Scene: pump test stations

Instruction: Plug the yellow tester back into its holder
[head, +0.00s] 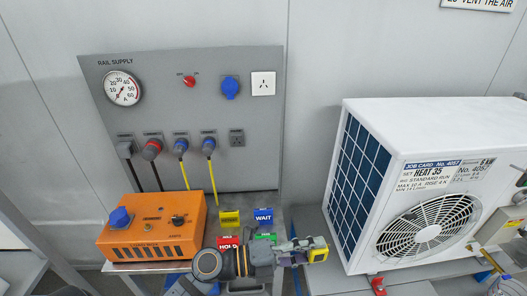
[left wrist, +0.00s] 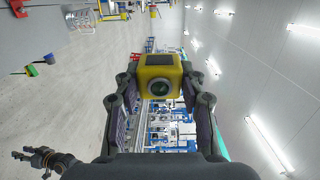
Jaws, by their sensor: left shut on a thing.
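The yellow tester (head: 318,250) is held in my left gripper (head: 300,250), to the right of the orange box and in front of the panel. In the left wrist view the tester (left wrist: 160,68) sits between the two dark fingers (left wrist: 160,95), with a dark screen on top and a round socket or plug face toward the camera. A yellow bracket (head: 229,217) stands on the shelf behind my left arm; I cannot tell surely if it is the holder. My right gripper (left wrist: 22,156) seems to show small at lower left of the left wrist view; its jaws are unclear.
An orange box (head: 155,232) with a blue socket stands at left. The grey supply panel (head: 180,100) has several plugged cables. A white outdoor unit (head: 420,180) stands close at right.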

